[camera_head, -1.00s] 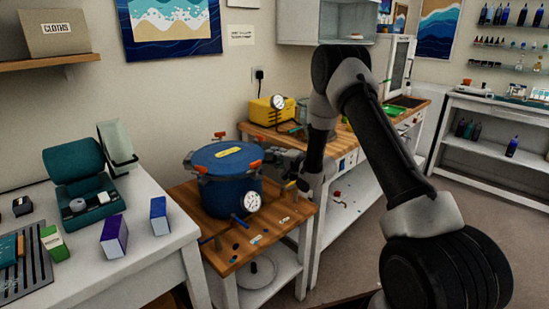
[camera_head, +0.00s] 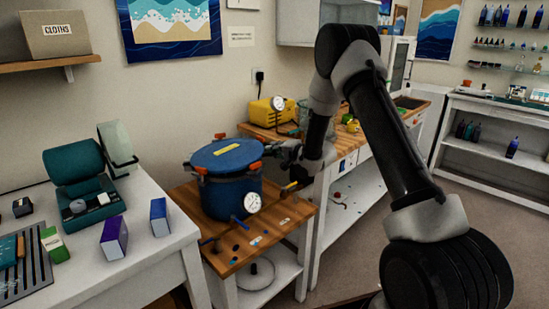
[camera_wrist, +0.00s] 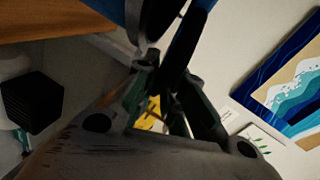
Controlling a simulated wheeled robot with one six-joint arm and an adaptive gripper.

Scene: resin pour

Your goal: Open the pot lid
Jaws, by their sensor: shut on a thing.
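The blue pot (camera_head: 228,197) stands on the small wooden-topped table, with a white gauge (camera_head: 252,202) on its front. Its blue lid (camera_head: 220,160) bears a yellow label and looks slightly tilted, its right side higher. Orange-tipped clamps (camera_head: 202,170) sit around the rim. My gripper (camera_head: 271,154) is at the lid's right edge, shut on it; the exact contact is hard to see. In the wrist view my gripper (camera_wrist: 165,75) has its fingers close together, with blue lid or pot parts and dark metal at the top. The pot's inside is hidden.
Small parts lie on the wooden table (camera_head: 228,262) in front of the pot. A white table (camera_head: 150,250) with boxes and a teal machine (camera_head: 78,180) is at the left. A yellow device (camera_head: 265,113) stands on the bench behind my arm. The wall is close behind the pot.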

